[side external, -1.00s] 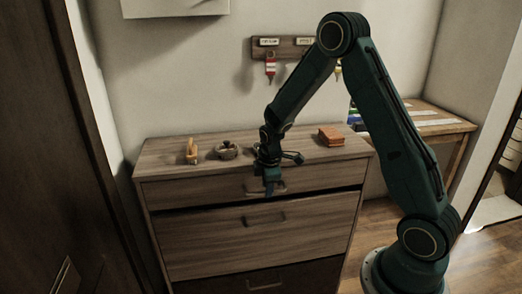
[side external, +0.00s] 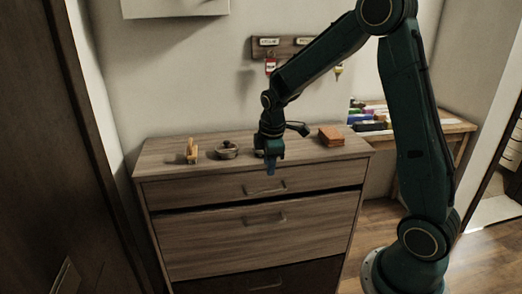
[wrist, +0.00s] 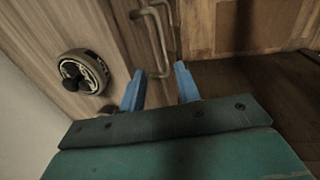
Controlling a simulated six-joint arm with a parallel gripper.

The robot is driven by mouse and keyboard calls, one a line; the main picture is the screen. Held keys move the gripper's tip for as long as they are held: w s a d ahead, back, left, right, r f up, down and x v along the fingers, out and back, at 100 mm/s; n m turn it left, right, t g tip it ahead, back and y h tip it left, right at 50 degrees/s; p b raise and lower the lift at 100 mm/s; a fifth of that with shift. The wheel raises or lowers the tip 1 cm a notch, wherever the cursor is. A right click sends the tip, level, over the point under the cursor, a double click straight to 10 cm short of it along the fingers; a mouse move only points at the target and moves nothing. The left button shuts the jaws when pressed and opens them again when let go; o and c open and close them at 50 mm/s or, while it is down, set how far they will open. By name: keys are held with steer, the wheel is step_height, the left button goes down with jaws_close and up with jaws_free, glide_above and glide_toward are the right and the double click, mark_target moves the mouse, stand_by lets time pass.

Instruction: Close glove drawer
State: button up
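A wooden chest of drawers (side external: 155,163) stands against the wall. Its top drawer (side external: 215,190) has a metal handle (side external: 266,187); a dark gap runs below this drawer front. The middle drawer (side external: 210,248) seems to stand out a little under that gap. The bottom drawer (side external: 310,279) is darker. I cannot tell which is the glove drawer. My gripper (side external: 270,171) is just above the top drawer's handle, near the front edge of the top. In the wrist view my gripper (wrist: 160,87) has its blue fingers apart and empty, with a handle (wrist: 157,42) beyond them.
On the chest top are a small wooden object (side external: 192,152), a round dish-like object (side external: 227,151), also in the wrist view (wrist: 92,68), and an orange-brown block (side external: 331,137). A side table (side external: 450,127) stands at the right. A key rack hangs on the wall.

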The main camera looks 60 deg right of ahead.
steer(key=r, duration=0.4)
steer(key=shift+s+a, duration=0.25)
steer(key=shift+s, duration=0.05)
steer(key=s+a+r+m+t, duration=0.2)
steer(key=s+a+r+m, duration=0.2)
steer(key=s+a+r, duration=0.5)
steer(key=s+a+r+m+t+y, duration=0.1)
steer(key=s+m, duration=0.4)
steer(key=s, duration=0.8)
steer(key=shift+s+a+r+t+y, duration=0.15)
steer(key=shift+a+r+t+y, duration=0.3)
steer(key=shift+a, duration=0.75)
